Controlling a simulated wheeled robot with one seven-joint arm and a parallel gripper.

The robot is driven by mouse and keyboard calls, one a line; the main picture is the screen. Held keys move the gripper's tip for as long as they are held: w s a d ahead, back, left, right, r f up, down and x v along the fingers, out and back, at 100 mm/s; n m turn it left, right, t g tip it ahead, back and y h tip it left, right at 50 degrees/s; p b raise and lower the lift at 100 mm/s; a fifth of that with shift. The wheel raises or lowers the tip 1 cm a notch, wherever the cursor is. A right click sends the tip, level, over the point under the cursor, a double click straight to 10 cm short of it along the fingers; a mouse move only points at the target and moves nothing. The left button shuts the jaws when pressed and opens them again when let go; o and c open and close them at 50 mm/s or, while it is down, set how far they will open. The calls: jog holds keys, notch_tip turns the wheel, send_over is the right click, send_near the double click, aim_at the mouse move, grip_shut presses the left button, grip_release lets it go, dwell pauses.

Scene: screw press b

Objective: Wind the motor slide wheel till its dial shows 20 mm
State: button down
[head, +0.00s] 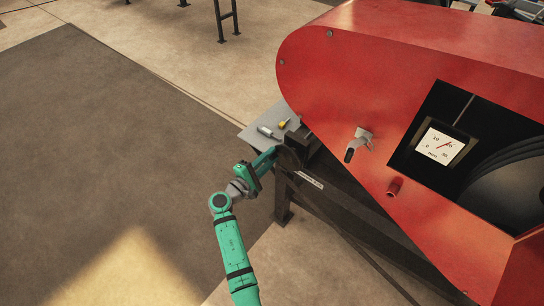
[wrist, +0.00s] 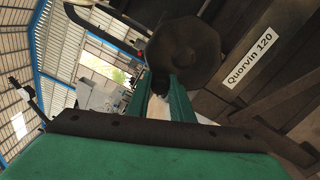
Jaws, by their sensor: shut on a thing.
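The motor slide wheel (wrist: 184,50) is a dark disc ahead of my gripper in the wrist view. In the head view it is small and mostly hidden by my arm at the left end of the dark frame. My gripper (wrist: 158,92) has green fingers, shut on a dark handle (wrist: 160,82) beside the wheel's lower left; the fingers cover most of it. My gripper (head: 272,157) also shows in the head view. The white dial (head: 440,146), marked 0 to 30, sits in the red guard's opening. Its red needle points up and right, close to the 20; I cannot read it exactly.
The large red guard (head: 370,70) fills the right, with a grey lever (head: 358,142) and a red knob (head: 394,187) on its face. A grey plate (head: 262,124) with small yellow and pale items lies behind my gripper. Floor at left is clear.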

notch_tip(320, 180, down, 2)
jog(key=n, duration=0.5)
jog(key=shift+a+f, duration=0.15)
jog(key=shift+f, duration=0.05)
dwell(0.4)
jog(key=c, duration=1.6)
grip_release()
jog(key=shift+o, duration=0.2)
jog(key=v, duration=1)
jog(key=shift+s+a, duration=0.2)
jog(key=shift+s, duration=0.1)
